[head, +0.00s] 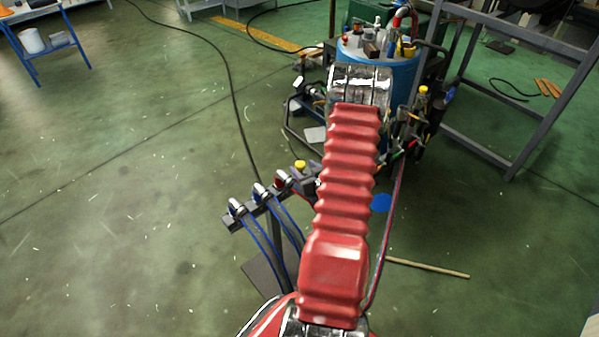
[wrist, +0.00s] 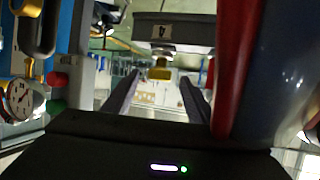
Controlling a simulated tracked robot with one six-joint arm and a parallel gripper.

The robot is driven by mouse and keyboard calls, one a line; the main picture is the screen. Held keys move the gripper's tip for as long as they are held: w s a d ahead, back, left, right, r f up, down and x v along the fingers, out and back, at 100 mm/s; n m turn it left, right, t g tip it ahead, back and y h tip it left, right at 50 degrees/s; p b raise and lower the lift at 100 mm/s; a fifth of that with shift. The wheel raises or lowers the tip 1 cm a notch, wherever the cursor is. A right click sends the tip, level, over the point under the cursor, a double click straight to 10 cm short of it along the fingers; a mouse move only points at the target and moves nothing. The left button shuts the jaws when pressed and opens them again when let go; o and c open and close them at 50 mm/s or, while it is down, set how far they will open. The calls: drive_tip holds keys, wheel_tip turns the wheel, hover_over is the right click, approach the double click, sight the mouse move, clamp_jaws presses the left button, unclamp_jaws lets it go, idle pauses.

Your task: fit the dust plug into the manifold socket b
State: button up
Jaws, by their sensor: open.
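In the wrist view my gripper (wrist: 160,77) is open, with its two dark fingers apart. A small yellow piece (wrist: 160,69), which may be the dust plug, shows between and beyond the fingertips. It sits against a grey block (wrist: 174,31) bearing an upside-down 4; I see no finger touching it. In the head view my red arm hides my gripper. A yellow knob (head: 300,165) stands on a dark rail (head: 232,222) left of my arm, and another yellow piece (head: 423,91) shows right of it. I cannot tell which fitting is manifold socket b.
Blue hoses (head: 262,243) hang from the rail. A blue drum (head: 390,72) with fittings on top stands behind my arm. A grey frame (head: 487,135) stands at right. In the wrist view a gauge (wrist: 19,99) is at left. The green floor at left is mostly clear.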

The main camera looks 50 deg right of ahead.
drive_tip(key=shift+x, duration=1)
drive_tip(key=shift+c, duration=0.2)
drive_tip(key=c, duration=1.2)
